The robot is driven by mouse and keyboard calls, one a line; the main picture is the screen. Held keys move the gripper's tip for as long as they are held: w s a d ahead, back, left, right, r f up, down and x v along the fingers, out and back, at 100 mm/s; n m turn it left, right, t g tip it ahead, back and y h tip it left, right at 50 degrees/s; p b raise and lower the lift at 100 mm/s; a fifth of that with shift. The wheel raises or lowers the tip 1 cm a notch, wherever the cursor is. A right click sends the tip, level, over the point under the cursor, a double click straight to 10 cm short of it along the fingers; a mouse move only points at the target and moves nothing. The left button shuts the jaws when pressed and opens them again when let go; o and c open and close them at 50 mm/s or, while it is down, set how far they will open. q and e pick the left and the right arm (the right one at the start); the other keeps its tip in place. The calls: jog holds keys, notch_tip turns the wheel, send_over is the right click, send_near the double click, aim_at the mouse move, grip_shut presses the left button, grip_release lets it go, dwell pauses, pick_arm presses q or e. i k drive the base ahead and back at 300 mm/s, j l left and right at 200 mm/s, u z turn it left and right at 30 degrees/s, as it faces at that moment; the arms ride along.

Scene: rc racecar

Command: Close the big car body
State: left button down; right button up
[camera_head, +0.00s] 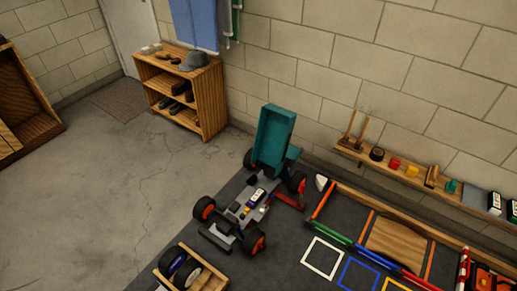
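The RC car (240,211) stands on the dark mat in the middle of the view, with black wheels that have red-orange hubs. Its chassis is exposed, with small parts on top. The teal car body (273,137) is tilted up steeply at the car's far end, so the body is open. Neither of my grippers shows in the head view.
A wooden box (210,279) with wheels in it stands in front of the car. A wooden-edged work area with coloured squares (322,257) lies to the right. A wall shelf (410,178) holds tools and small items. A shoe rack (209,96) stands behind; the left floor is clear.

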aim_at(276, 124)
jog(key=i+l+u, duration=0.1)
jog(key=u, duration=0.3)
jog(key=i+l+u, duration=0.1)
jog(key=l+u, duration=0.25)
jog(key=i+l+u, duration=0.1)
jog(key=u, duration=0.3)
